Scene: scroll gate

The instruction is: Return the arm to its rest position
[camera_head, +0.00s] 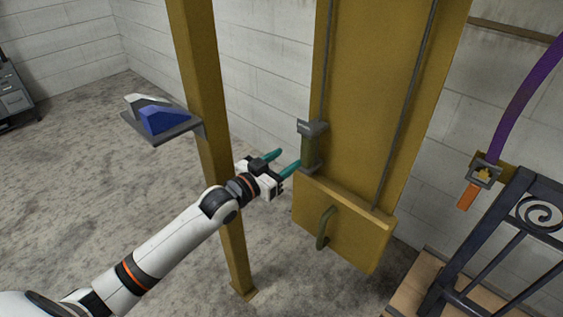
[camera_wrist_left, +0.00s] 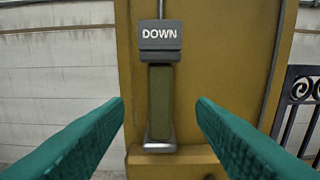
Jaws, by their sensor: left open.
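My left gripper (camera_head: 282,161) has teal fingers spread apart and empty. My left arm (camera_head: 165,250) reaches in from the lower left, past the yellow post. The gripper is in front of a yellow panel (camera_head: 372,100), facing a grey block (camera_head: 312,128) with an olive bar (camera_head: 310,150) below it. In the left wrist view the block reads DOWN (camera_wrist_left: 160,36), and the olive bar (camera_wrist_left: 160,100) stands upright between the two fingers (camera_wrist_left: 160,108), farther away. My right gripper is not in view.
A yellow post (camera_head: 205,100) stands left of the panel, with a shelf (camera_head: 165,133) holding a blue and a white wedge. A yellow box with a handle (camera_head: 325,228) is below the panel. A dark scroll gate (camera_head: 500,235) and purple strap (camera_head: 520,95) are at right.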

